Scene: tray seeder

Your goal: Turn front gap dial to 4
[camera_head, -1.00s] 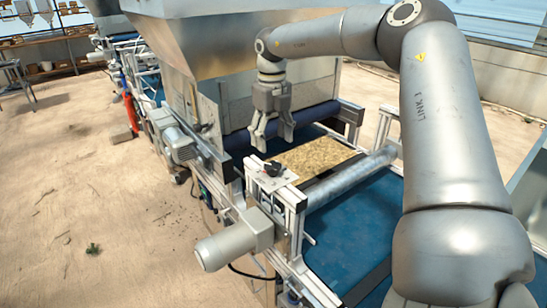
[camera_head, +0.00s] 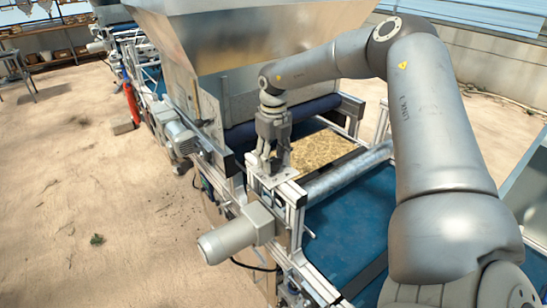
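The front gap dial (camera_head: 275,167) is a small dark knob on a light plate (camera_head: 284,176) at the near left corner of the seeder frame. It is mostly hidden by my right gripper (camera_head: 272,167). The gripper points down, with its fingertips low at the dial, one on each side as far as I can see. I cannot tell whether the fingers touch or clamp it. The dial's pointer and scale marks cannot be read. My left gripper is not in view.
A soil-filled tray (camera_head: 322,150) lies on the blue belt (camera_head: 345,225) just right of the dial. A metal roller (camera_head: 347,172) crosses the belt. A grey motor (camera_head: 232,238) sticks out at the near left. The metal hopper (camera_head: 225,45) rises behind the gripper.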

